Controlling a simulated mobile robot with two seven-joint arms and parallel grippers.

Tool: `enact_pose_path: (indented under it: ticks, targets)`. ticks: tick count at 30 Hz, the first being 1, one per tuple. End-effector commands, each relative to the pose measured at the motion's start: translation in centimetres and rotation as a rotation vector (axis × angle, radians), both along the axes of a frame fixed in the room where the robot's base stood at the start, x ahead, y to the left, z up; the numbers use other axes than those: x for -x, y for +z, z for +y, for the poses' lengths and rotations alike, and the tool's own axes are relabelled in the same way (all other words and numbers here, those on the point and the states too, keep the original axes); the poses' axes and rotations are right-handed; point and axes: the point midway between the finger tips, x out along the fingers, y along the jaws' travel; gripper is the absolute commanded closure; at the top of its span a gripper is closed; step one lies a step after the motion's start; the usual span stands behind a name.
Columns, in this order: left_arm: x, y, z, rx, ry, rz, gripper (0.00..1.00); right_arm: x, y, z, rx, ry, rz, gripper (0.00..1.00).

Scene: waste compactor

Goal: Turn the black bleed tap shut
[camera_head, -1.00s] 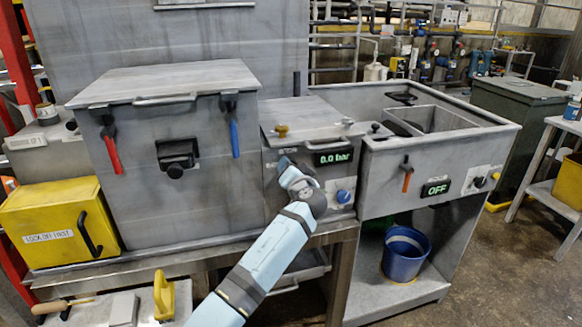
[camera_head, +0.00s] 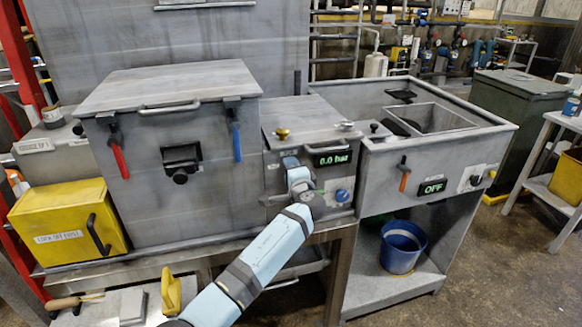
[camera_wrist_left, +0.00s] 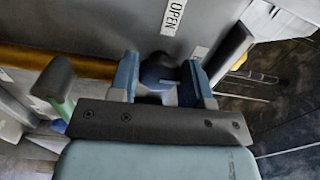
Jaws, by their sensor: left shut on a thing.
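My left gripper (camera_head: 296,182) is at the front panel under the 0.0 bar display (camera_head: 333,160). In the left wrist view its jaws (camera_wrist_left: 160,84) are closed on both sides of a dark rounded part, the black bleed tap (camera_wrist_left: 158,68). A white OPEN label (camera_wrist_left: 173,16) is on the panel just beyond it. In the head view the tap is mostly hidden behind my gripper, and its exact angle cannot be told. My right gripper is not in view.
A blue knob (camera_head: 342,195) sits just right of my gripper. The grey chamber (camera_head: 180,215) with red (camera_head: 119,160) and blue (camera_head: 236,142) handles stands to the left. The sink unit has an orange lever (camera_head: 404,180) and an OFF display (camera_head: 432,188). A blue bucket (camera_head: 402,247) stands below.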

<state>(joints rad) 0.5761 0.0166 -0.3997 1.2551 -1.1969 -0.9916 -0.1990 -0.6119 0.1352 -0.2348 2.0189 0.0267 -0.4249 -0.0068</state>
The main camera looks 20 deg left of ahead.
Motion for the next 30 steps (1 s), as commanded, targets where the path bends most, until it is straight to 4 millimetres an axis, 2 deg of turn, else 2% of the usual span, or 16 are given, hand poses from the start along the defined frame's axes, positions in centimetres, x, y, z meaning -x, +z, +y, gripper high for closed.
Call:
enact_pose_path:
  ticks: [21,22,24,30]
  targets:
    - [0.02,-0.09,-0.03,-0.061,0.0,0.042,0.79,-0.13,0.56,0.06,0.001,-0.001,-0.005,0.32]
    - [0.02,-0.09,-0.03,-0.061,0.0,0.042,0.49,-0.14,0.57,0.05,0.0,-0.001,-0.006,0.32]
    - [0.03,-0.08,-0.03,-0.06,0.0,0.042,0.33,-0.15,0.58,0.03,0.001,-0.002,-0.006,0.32]
    - [0.01,-0.04,-0.02,-0.06,0.0,0.04,0.32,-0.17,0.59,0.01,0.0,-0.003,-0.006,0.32]
